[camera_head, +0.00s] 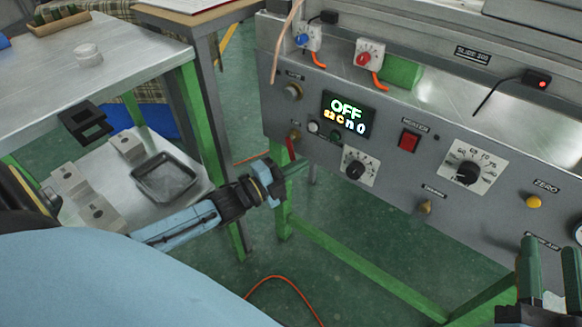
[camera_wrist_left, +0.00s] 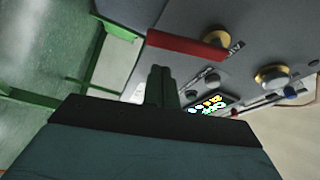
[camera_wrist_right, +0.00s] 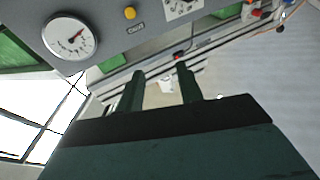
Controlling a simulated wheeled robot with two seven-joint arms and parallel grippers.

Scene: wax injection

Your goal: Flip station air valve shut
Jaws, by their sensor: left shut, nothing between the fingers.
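A valve with a red lever handle (camera_head: 291,149) sits on a brass fitting (camera_head: 295,135) at the lower left of the grey machine panel. In the left wrist view the red handle (camera_wrist_left: 187,47) runs sideways from its brass fitting (camera_wrist_left: 216,37). My left gripper (camera_head: 302,165) is shut and empty just below the handle. Its fingertips (camera_wrist_left: 160,70) lie close to the handle in the picture; I cannot tell whether they touch. My right gripper (camera_head: 549,248) is open and empty at the lower right; its parted fingers show in the right wrist view (camera_wrist_right: 158,77).
The panel carries a display (camera_head: 348,115) reading OFF, a red switch (camera_head: 409,141), dials and a yellow button (camera_head: 534,202). A pressure gauge (camera_wrist_right: 71,37) shows in the right wrist view. A metal table (camera_head: 130,72) and black tray (camera_head: 164,178) stand left.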

